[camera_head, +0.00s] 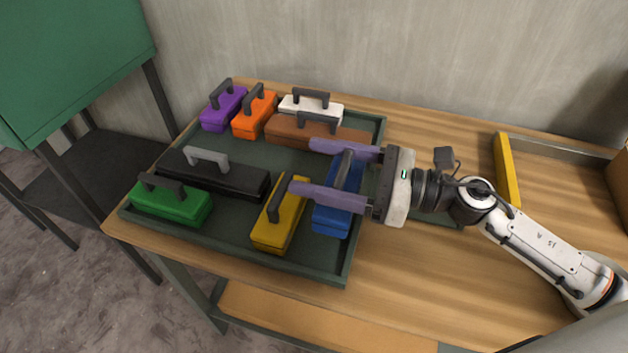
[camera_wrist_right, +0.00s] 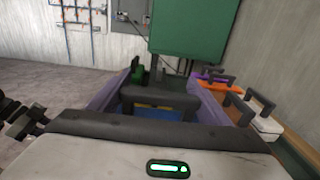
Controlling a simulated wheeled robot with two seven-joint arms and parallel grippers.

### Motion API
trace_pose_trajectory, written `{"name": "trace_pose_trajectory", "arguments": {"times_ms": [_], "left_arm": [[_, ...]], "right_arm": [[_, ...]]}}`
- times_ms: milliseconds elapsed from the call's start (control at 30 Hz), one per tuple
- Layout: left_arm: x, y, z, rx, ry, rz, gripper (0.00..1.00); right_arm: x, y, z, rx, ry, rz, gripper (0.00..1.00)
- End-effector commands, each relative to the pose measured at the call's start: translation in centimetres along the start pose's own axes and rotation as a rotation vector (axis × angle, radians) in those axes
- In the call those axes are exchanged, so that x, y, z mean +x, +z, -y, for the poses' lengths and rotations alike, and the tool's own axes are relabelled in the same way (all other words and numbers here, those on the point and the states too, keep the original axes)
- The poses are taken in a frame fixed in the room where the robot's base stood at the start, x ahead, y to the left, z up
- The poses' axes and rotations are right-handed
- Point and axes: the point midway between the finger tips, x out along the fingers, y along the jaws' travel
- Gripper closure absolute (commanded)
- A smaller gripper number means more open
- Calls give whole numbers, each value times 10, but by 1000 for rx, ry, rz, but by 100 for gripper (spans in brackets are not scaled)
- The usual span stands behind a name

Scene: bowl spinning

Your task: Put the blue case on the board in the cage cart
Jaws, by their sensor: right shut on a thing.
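The blue case (camera_head: 334,217) lies at the right end of a dark green tray on the wooden table. My right gripper (camera_head: 303,168) is over it, with one purple finger on its far side and one on its near side. The gripper is shut on the blue case, whose dark handle (camera_head: 346,163) stands up between the fingers. In the right wrist view, a dark handle (camera_wrist_right: 160,104) sits between the fingers with a little blue below it. The case still appears to be within the tray. I cannot make out a cage cart or its board.
The tray (camera_head: 236,257) also holds a yellow case (camera_head: 275,233) close beside the blue one, plus black (camera_head: 225,180), green (camera_head: 170,206), brown (camera_head: 290,130), white, orange and purple cases. A yellow-edged frame (camera_head: 507,172) lies right. The table's front right is clear.

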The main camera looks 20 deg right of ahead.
Motion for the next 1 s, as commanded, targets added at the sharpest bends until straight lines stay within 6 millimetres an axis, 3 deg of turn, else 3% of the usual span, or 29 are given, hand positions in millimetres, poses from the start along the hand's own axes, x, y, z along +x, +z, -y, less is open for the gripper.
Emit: {"name": "trace_pose_trajectory", "arguments": {"times_ms": [300, 700, 733, 800, 833, 1000], "left_arm": [[3, 0, -1, 2, 2, -6, 69], [6, 0, -1, 3, 3, -12, 69], [5, -1, -1, 3, 3, -11, 69], [4, -1, -1, 3, 3, -10, 69], [4, -1, -1, 3, 3, -11, 69], [4, -1, -2, 3, 3, -11, 69]], "right_arm": [[0, -37, 0, 0, -1, 2, 60], [0, -44, 0, -3, -1, 2, 60], [0, -43, 0, -2, -1, 0, 25], [0, -43, 0, -2, -1, 0, 13], [0, -43, 0, -2, -1, 0, 10], [0, -43, 0, -2, -1, 0, 10]]}}
